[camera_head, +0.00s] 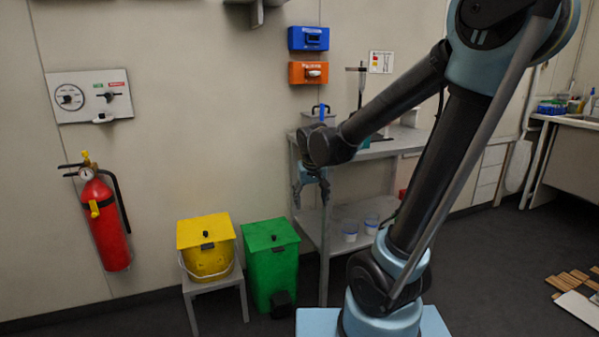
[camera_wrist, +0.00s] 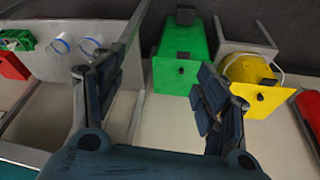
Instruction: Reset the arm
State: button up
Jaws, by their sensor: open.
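My arm rises from its light blue base in the head view and bends over to the left, with the forearm sloping down. My gripper (camera_head: 311,186) hangs at its end, pointing down, in front of the grey metal shelf (camera_head: 345,213). In the wrist view my gripper (camera_wrist: 160,95) has its two dark fingers spread wide apart. Nothing is between the fingers, and the gripper is empty.
A green bin (camera_head: 271,262) and a yellow bin (camera_head: 207,250) on a stool stand left of the shelf. A red extinguisher (camera_head: 104,220) hangs on the wall. Cups (camera_head: 350,232) sit on the lower shelf. Wooden slats (camera_head: 574,283) lie on the right floor.

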jog(key=s+d+f+m+g, duration=0.1)
jog(key=s+d+f, duration=0.1)
jog(key=s+d, duration=0.5)
jog(key=s+d+f, duration=0.3)
jog(key=s+d, duration=0.5)
jog(key=s, duration=0.5)
jog(key=shift+m+g, duration=0.4)
